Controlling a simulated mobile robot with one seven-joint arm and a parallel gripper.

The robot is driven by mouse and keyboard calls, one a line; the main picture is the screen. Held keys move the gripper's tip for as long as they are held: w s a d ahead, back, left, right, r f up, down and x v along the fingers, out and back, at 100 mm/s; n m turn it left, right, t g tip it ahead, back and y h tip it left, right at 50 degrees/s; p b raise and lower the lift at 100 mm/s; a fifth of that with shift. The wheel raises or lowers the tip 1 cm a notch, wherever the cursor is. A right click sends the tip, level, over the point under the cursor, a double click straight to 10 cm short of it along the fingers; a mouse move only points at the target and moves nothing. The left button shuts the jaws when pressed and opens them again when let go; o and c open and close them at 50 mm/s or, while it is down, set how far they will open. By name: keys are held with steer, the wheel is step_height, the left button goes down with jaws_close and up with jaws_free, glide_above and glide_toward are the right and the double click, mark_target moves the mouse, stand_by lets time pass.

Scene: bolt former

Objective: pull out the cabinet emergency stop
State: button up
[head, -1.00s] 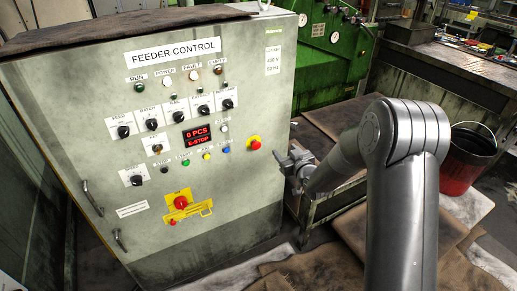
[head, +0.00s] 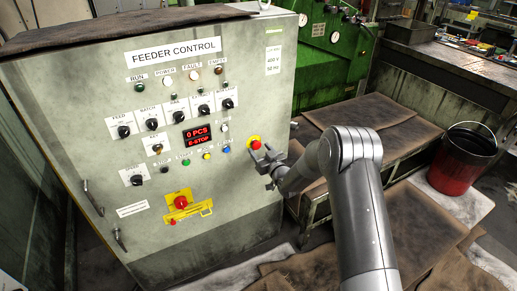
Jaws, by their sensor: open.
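The emergency stop (head: 255,143) is a red mushroom button on a yellow ring, at the right edge of the grey feeder control cabinet (head: 100,90) front. My gripper (head: 261,155) is open at the button, just below and right of it in the picture. Its fingers cover the lower part of the button's surround. I cannot tell whether the fingers touch the button. The red display (head: 198,137) reads "0 PCS" and "E-STOP".
A red rotary switch on a yellow plate (head: 181,203) sits lower on the cabinet. Several knobs and buttons fill the panel. A low bench (head: 365,130) stands behind my arm, and a red bucket (head: 462,160) stands at the right.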

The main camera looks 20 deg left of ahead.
steer(key=shift+x, duration=1.1)
steer(key=shift+d, duration=0.1)
steer(key=shift+c, duration=0.5)
steer(key=c, duration=1)
steer(key=shift+s+d, duration=0.35)
steer(key=o, duration=1.1)
steer(key=v, duration=1)
steer(key=shift+s+d, duration=0.3)
